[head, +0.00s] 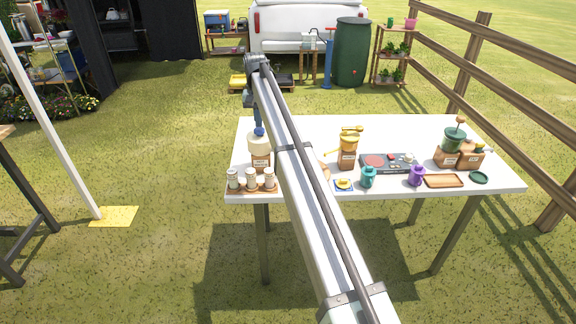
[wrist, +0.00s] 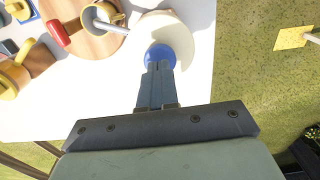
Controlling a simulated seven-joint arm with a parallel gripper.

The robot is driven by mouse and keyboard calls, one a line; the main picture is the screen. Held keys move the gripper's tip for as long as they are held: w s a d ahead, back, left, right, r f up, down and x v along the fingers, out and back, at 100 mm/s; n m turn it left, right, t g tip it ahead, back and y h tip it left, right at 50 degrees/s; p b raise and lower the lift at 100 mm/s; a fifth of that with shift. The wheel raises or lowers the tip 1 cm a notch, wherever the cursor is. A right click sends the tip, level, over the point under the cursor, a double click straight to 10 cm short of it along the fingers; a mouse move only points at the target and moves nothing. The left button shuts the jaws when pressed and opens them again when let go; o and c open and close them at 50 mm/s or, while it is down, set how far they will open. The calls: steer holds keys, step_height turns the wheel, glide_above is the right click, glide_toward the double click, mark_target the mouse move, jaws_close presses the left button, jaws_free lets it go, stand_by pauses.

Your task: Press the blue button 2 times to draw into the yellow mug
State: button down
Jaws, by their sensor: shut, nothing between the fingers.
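The blue button (head: 259,131) is a round knob on top of a cream dispenser (head: 259,146) at the left end of the table. My gripper (head: 257,121) is shut and empty, pointing down just above the button. In the wrist view its fingertips (wrist: 158,66) overlap the edge of the blue button (wrist: 160,54); I cannot tell if they touch. My arm hides this cup in the head view.
Several small jars (head: 251,180) stand in front of the dispenser. A yellow watering can (head: 352,136), a hotplate (head: 384,163), a teal canister (head: 368,177) and a purple one (head: 416,176) are further right. The back of the table is clear.

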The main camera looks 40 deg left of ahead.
steer(key=shift+f, duration=0.25)
steer(key=shift+f, duration=0.35)
steer(key=shift+f, duration=0.55)
steer(key=shift+r, duration=1.35)
stand_by(1.9)
step_height(320, 180, up, 6)
stand_by(0.7)
stand_by(0.4)
